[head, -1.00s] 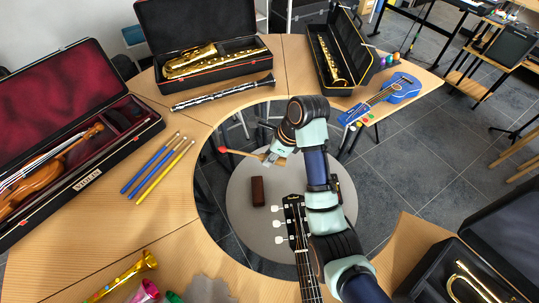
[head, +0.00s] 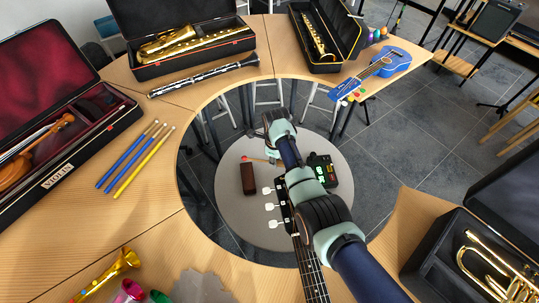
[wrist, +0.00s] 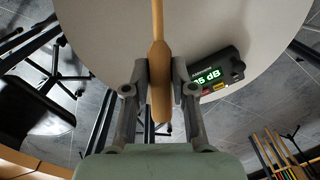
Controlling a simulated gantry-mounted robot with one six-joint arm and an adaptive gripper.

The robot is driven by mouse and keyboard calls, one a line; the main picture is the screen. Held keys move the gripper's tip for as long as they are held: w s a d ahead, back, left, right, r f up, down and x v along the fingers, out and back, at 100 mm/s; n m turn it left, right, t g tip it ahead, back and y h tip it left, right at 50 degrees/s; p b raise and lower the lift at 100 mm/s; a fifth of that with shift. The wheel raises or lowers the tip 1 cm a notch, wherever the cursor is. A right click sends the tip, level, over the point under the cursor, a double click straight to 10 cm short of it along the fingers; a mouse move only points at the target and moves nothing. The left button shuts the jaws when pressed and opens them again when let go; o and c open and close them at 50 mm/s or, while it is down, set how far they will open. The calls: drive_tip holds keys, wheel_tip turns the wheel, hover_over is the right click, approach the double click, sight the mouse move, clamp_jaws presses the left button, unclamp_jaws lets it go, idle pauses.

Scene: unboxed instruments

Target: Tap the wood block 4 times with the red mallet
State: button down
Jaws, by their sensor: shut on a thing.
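The dark brown wood block (head: 248,180) stands on the round grey table in the head view. My gripper (head: 273,158) is just right of and behind it in that picture. In the wrist view my gripper (wrist: 161,85) is shut on the tan wooden handle of the mallet (wrist: 158,40), which runs up out of the top edge. The red mallet head (head: 244,158) shows small at the block's upper end in the head view. I cannot tell whether it touches the block. The block is not seen in the wrist view.
A black sound meter (head: 322,170) with a green display stands right of the block; its display shows in the wrist view (wrist: 208,77). A guitar neck (head: 308,262) reaches up near the grey table (head: 228,222). A ring-shaped wooden desk (head: 150,235) with instruments surrounds it.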

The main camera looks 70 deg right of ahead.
drive_tip(key=shift+f+b, duration=2.05)
drive_tip(key=shift+b, duration=0.1)
drive_tip(key=shift+r, duration=0.1)
wheel_tip(320, 180, down, 10)
drive_tip(key=f+b, duration=0.1)
drive_tip(key=b, duration=0.7)
wheel_tip(320, 180, up, 12)
drive_tip(key=p, duration=1.1)
drive_tip(key=shift+f, duration=0.45)
drive_tip(key=shift+b, duration=0.3)
